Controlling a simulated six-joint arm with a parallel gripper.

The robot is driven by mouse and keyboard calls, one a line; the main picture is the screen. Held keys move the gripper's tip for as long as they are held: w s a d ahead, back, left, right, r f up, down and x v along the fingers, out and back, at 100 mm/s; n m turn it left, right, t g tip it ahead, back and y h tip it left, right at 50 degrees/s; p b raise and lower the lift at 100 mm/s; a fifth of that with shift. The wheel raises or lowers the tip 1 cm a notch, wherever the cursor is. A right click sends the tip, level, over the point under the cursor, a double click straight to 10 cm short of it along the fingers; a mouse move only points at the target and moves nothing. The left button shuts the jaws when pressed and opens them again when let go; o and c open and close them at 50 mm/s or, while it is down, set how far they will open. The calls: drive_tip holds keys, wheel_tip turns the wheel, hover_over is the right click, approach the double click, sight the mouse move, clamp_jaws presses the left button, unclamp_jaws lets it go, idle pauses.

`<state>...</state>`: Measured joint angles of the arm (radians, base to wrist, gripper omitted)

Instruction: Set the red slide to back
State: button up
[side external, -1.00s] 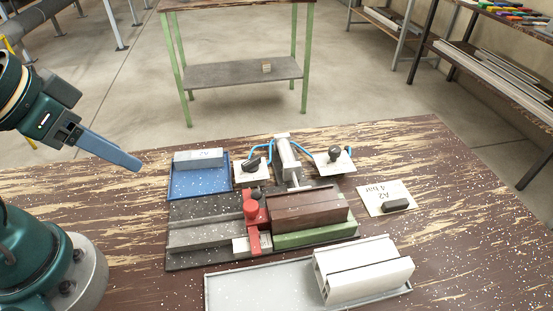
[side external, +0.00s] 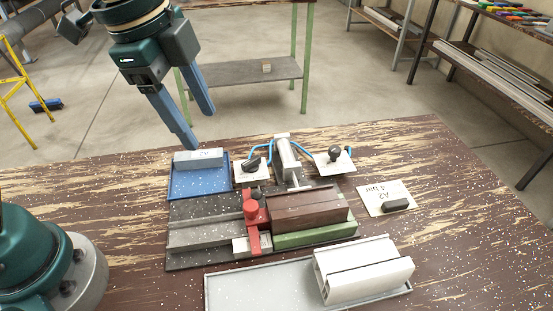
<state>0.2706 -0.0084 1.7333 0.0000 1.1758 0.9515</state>
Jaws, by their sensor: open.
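The red slide (side external: 252,224) sits on the dark clamp fixture (side external: 190,262), between a grey rail (side external: 205,233) on its left and a brown block on its right. It has an upright red post with a dark knob (side external: 256,193) beside its top, and a flat red arm reaching toward the front. My gripper (side external: 202,129) is open and empty, its two blue fingers apart. It hangs above and behind the blue tray, up and left of the red slide, touching nothing.
The blue tray (side external: 186,190) holds a grey block (side external: 198,159). A brown block (side external: 308,212) lies over a green bar (side external: 315,234). Behind stand a cylinder (side external: 287,160) and two black-knobbed valve plates. A label card (side external: 372,199) lies right; a grey tray (side external: 255,293) with a white profile (side external: 362,270) is in front.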

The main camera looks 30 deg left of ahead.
sight(251, 205)
drive_tip(key=d+f+m+g, duration=0.1)
drive_tip(key=d+f, duration=0.1)
drive_tip(key=d+f+m+g, duration=0.1)
drive_tip(key=d+f, duration=0.1)
drive_tip(key=f, duration=0.1)
drive_tip(key=w+d+f+m, duration=0.1)
drive_tip(key=d+f+m, duration=0.1)
drive_tip(key=d+f, duration=0.1)
drive_tip(key=shift+d+g+y, duration=0.1)
drive_tip(key=shift+g+y, duration=0.3)
drive_tip(key=shift+f, duration=2.45)
clamp_jaws()
drive_tip(key=shift+r, duration=0.1)
